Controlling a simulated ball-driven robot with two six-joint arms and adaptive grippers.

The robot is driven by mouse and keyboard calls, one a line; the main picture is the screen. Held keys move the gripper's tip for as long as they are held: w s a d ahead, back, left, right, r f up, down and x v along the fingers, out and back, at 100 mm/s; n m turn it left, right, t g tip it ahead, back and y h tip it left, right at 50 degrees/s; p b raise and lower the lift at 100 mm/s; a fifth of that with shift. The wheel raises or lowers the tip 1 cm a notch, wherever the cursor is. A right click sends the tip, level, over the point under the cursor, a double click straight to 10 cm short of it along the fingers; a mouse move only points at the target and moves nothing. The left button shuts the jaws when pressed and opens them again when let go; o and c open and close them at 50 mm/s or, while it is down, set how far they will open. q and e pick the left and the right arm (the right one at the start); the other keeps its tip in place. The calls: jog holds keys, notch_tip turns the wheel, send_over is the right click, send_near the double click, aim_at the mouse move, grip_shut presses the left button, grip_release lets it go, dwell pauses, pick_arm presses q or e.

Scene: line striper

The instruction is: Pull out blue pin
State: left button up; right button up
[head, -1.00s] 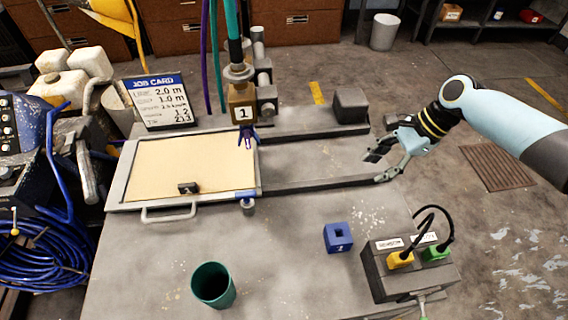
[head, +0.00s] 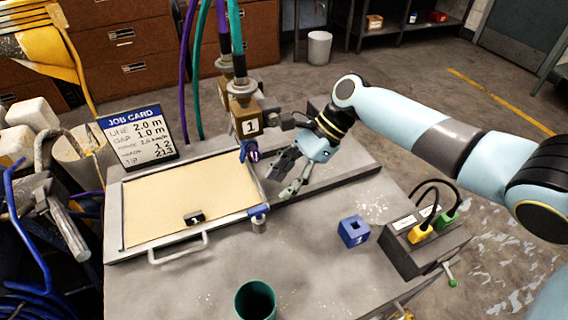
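A small blue piece (head: 258,210), which looks like the blue pin, sits at the right front corner of the framed tan board (head: 170,205), above a short grey post. A second blue part (head: 249,151) hangs under the brown block (head: 246,121) marked 1; I cannot tell for sure which one is the pin. My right gripper (head: 277,184) is open and empty, its fingers pointing left and down, just right of the board's frame and apart from both blue parts. My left gripper is not in view.
A blue cube with a hole (head: 353,232), a green cup (head: 256,301) and a grey box with yellow and green plugs (head: 425,238) stand on the bench. A job card (head: 143,138) stands behind the board. Hoses rise from the brown block.

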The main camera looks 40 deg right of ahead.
aim_at(260, 207)
jog(key=b+x, duration=0.4)
jog(key=shift+a+f, duration=0.2)
jog(key=shift+f, duration=0.15)
jog(key=shift+w+a+f, duration=0.1)
jog(key=shift+a+f, duration=0.05)
jog(key=shift+a, duration=0.15)
jog(key=shift+w+a+f, duration=0.1)
jog(key=shift+a+f, duration=0.2)
jog(key=shift+x, duration=0.85)
jog(key=shift+f, duration=0.15)
jog(key=shift+p, duration=0.4)
